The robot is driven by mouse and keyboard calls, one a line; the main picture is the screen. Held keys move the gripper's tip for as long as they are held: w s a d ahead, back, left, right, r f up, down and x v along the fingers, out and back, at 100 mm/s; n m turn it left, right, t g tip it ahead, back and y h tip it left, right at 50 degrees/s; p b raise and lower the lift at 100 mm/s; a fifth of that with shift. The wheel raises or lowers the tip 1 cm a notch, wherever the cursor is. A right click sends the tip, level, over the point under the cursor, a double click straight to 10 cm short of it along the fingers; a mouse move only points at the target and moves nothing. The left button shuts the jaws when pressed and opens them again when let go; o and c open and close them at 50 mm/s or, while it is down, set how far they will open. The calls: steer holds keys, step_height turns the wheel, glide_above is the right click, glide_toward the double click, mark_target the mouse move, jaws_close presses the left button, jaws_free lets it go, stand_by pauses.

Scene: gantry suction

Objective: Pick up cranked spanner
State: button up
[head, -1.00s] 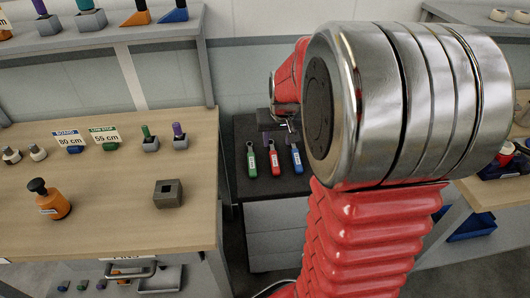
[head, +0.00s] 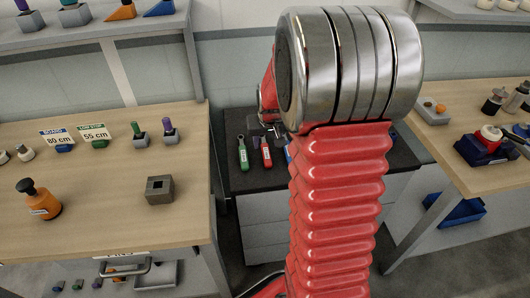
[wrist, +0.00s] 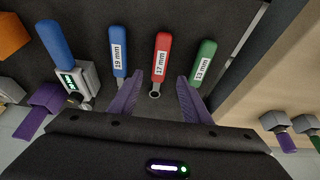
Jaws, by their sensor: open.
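Three spanners with coloured handles lie side by side on a dark cabinet top: green (head: 242,155) marked 13 mm, red (head: 266,153) marked 17 mm, and blue (head: 288,154) marked 19 mm, the last mostly hidden behind my arm. In the wrist view the blue (wrist: 119,52), red (wrist: 160,57) and green (wrist: 203,62) handles point away from me. I cannot tell which one is cranked. My gripper (wrist: 158,80) is open and empty. The red spanner's ring end shows between its purple fingers. The fingers hide the other two heads.
A wooden bench (head: 100,215) stands left of the dark cabinet top (head: 233,120), another bench (head: 445,95) right. An orange block (wrist: 12,36) lies farther left.

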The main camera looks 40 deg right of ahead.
mark_target(266, 150)
steer(key=shift+w+f, duration=0.2)
steer(key=shift+f, duration=0.35)
steer(key=shift+x, duration=2.6)
steer(key=shift+s+d, duration=0.1)
jaws_close()
